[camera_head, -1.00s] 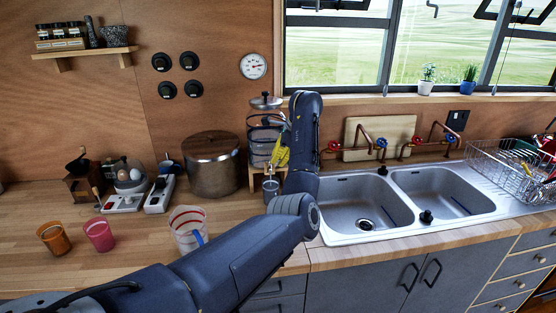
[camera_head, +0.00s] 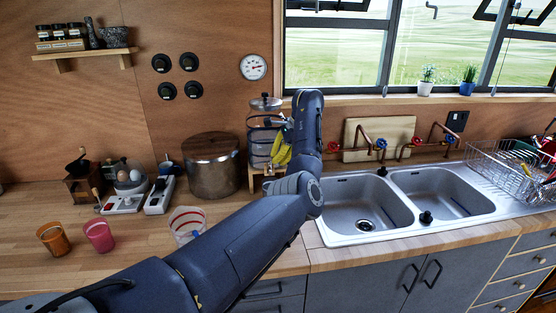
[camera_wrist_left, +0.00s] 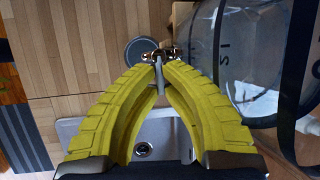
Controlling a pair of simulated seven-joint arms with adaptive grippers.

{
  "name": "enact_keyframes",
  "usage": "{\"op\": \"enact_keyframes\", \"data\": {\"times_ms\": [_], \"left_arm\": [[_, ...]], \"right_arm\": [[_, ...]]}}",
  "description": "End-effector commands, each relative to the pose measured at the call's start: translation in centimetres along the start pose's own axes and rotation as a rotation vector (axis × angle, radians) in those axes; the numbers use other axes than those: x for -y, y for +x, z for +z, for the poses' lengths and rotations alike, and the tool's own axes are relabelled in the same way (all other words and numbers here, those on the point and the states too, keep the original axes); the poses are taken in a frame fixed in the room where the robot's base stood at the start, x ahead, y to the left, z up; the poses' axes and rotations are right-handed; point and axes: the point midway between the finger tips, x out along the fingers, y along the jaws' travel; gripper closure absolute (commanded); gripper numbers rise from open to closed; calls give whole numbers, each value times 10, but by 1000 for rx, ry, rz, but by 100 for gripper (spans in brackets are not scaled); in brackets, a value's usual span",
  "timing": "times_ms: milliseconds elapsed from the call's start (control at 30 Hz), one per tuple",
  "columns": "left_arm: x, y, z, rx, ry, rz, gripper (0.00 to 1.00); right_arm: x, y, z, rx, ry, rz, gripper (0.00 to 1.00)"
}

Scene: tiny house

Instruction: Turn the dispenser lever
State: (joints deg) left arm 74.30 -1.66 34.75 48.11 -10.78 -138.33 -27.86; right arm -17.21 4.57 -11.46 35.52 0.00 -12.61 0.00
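The glass drink dispenser (camera_head: 258,145) stands on a small wooden stand left of the sink. It fills the right of the left wrist view (camera_wrist_left: 258,65), with its metal tap near the top middle and the small grey lever (camera_wrist_left: 160,76) below it. My left gripper (camera_head: 282,152) has yellow fingers and is at the dispenser's front right. In the left wrist view its fingertips (camera_wrist_left: 160,62) come together around the lever, one on each side. A grey round cup (camera_wrist_left: 133,48) shows past the fingertips; my arm hides it in the head view. My right gripper is not in view.
A striped cup (camera_head: 186,220) stands just behind my left arm. A large pot (camera_head: 211,165) is left of the dispenser. The double sink (camera_head: 362,205) lies to the right. Pink (camera_head: 99,236) and orange (camera_head: 53,239) cups stand on the left counter.

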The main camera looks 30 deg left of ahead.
Motion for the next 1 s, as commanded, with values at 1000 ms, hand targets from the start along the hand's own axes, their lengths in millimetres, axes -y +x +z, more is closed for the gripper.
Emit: {"op": "enact_keyframes", "data": {"times_ms": [1000], "left_arm": [[-1, 1, 1, -8, 31, -13, 69]], "right_arm": [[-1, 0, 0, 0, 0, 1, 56]]}}
